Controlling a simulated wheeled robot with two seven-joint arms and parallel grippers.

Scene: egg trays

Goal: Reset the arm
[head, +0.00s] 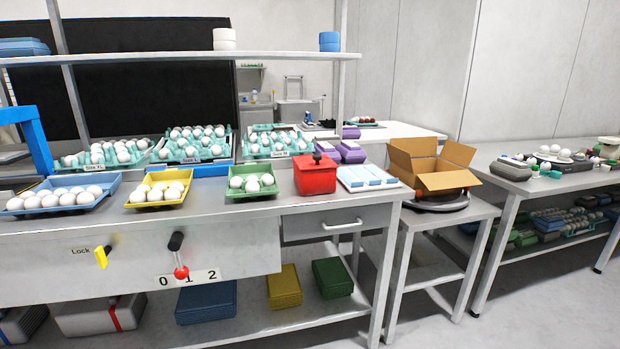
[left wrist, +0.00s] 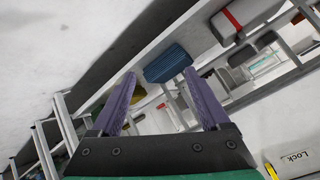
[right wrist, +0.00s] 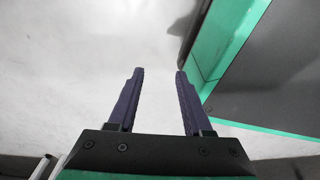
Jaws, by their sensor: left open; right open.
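Neither arm shows in the head view. My left gripper (left wrist: 157,88) is open and empty in the left wrist view, its two purple fingers well apart. Beyond its fingers lie the lower shelf and a blue stack (left wrist: 167,64); it touches nothing that I can see. My right gripper (right wrist: 158,72) is open and empty in the right wrist view, above pale floor. A green-edged dark surface (right wrist: 270,75) lies to the right of its fingers; I cannot tell what it is.
An open cardboard box (head: 450,181) stands on a side table at right. Floor shows at lower right.

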